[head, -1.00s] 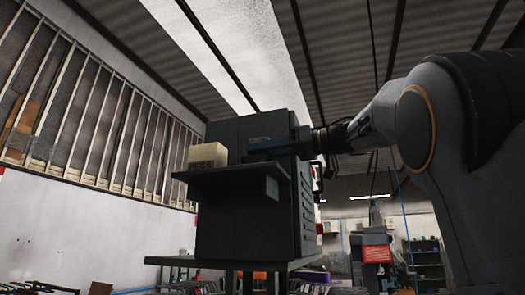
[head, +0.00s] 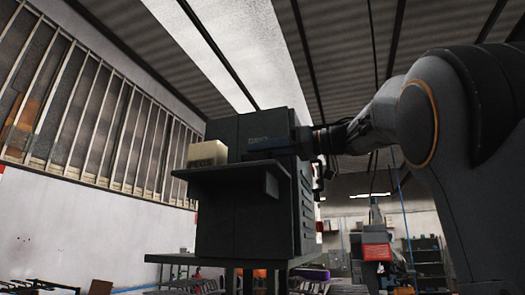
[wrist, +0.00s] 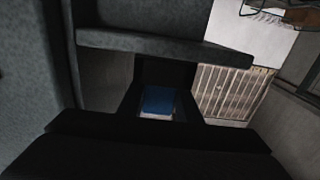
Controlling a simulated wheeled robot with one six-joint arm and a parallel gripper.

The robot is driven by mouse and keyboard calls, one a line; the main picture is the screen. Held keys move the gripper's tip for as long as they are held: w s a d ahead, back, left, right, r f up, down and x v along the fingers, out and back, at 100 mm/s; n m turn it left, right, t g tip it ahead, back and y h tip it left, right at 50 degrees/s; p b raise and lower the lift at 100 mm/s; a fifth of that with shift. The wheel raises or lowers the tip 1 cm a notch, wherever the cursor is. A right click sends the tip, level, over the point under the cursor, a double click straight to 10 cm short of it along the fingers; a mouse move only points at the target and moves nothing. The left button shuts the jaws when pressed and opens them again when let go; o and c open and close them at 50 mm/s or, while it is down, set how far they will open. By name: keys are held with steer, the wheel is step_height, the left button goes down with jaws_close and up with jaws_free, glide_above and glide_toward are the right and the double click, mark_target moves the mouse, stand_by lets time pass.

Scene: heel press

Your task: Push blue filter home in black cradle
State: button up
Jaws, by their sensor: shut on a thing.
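My gripper (head: 275,150) reaches in from the right, low over the shelf, and is shut on the filter. The black cradle cannot be told apart from the dark shelf and cabinet. Whether the filter touches it or how deep it sits is hidden.
A dark cabinet (head: 226,226) carries the shelf (head: 225,173). A cream block (head: 207,152) stands on the shelf, left of my gripper. The cabinet is on a table (head: 165,259). In the wrist view, a grey ledge (wrist: 150,42) crosses beyond the filter.

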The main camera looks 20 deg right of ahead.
steer(key=o, duration=1.2)
steer(key=shift+c, duration=0.2)
steer(key=b+v, duration=0.2)
steer(key=v, duration=0.6)
steer(key=shift+b, duration=0.4)
steer(key=shift+a, duration=0.1)
